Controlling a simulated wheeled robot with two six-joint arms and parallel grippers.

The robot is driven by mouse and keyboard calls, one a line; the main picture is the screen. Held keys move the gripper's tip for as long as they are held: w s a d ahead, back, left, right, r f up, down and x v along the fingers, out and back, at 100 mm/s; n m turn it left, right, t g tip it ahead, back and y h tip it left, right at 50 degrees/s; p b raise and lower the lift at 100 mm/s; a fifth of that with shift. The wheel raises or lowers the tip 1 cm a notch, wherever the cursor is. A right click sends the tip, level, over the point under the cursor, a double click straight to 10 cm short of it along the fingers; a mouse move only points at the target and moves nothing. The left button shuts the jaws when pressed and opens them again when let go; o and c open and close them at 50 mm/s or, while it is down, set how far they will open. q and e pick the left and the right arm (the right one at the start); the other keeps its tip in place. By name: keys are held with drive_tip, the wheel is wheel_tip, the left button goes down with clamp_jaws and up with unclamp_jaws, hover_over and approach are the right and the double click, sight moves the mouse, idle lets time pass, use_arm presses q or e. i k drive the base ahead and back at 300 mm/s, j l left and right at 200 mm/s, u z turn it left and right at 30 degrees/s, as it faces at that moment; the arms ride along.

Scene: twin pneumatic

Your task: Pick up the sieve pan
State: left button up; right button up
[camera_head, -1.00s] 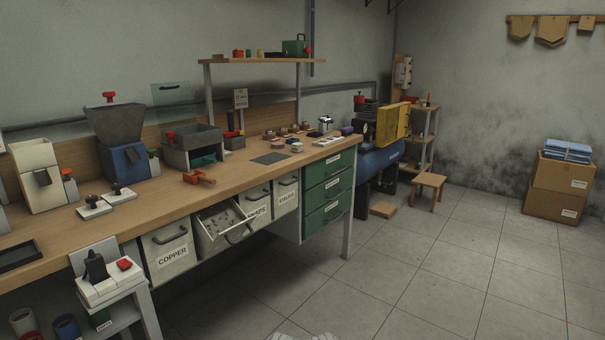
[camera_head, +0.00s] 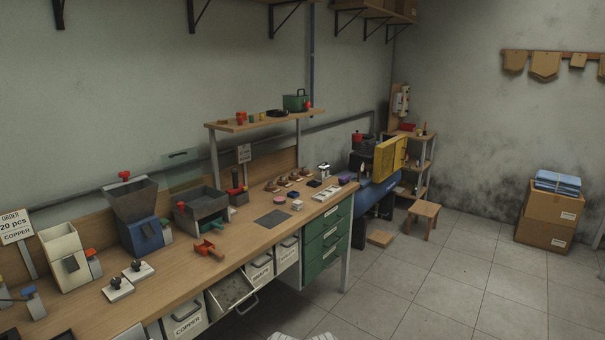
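I cannot single out the sieve pan with certainty. A grey open-topped box (camera_head: 207,203) with a red knob beside it stands on the workbench (camera_head: 260,237) and may be or hold it; its inside is hard to make out. A dark round pan-like thing (camera_head: 277,113) lies on the raised shelf and is too small to identify. Neither of my grippers is in view.
A blue hopper machine (camera_head: 140,232), a cream machine (camera_head: 66,257) and a red-orange tool (camera_head: 208,249) stand on the bench. An open drawer bin (camera_head: 231,292) juts from its front.

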sight(209, 224)
drive_tip(key=l+u, duration=0.35)
drive_tip(key=k+l+u, duration=0.15)
drive_tip(key=l+u, duration=0.25)
drive_tip(key=j, duration=0.1)
